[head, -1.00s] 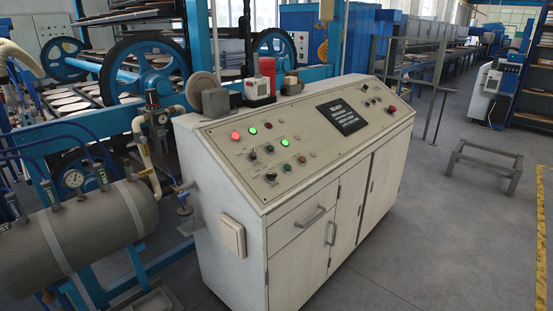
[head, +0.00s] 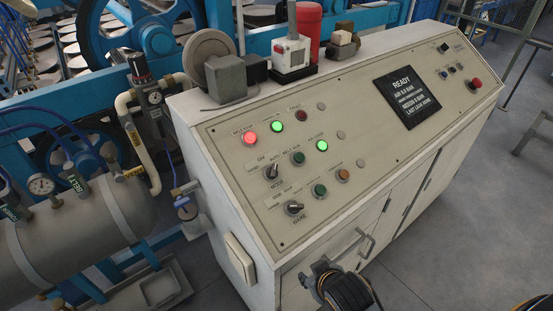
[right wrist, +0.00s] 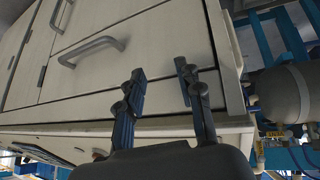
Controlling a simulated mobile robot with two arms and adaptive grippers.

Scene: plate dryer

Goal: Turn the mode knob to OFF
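The mode knob (head: 271,171) is a small dark rotary switch on the sloped panel (head: 370,140) of a cream control cabinet. The labels OFF and AUTO show around it; its exact pointing is too small to tell. A similar knob (head: 293,208) sits below it. My right gripper (head: 323,268) is at the bottom of the head view, in front of the cabinet, below the panel and apart from both knobs. In the right wrist view its two dark fingers (right wrist: 160,70) are spread with nothing between them, facing the cabinet front. My left gripper is not in view.
Lit red (head: 250,139) and green (head: 277,127) lamps, several buttons and a screen reading READY (head: 407,97) share the panel. A drawer handle (head: 352,243) juts out near my right gripper. A grey tank (head: 75,240) stands at the left.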

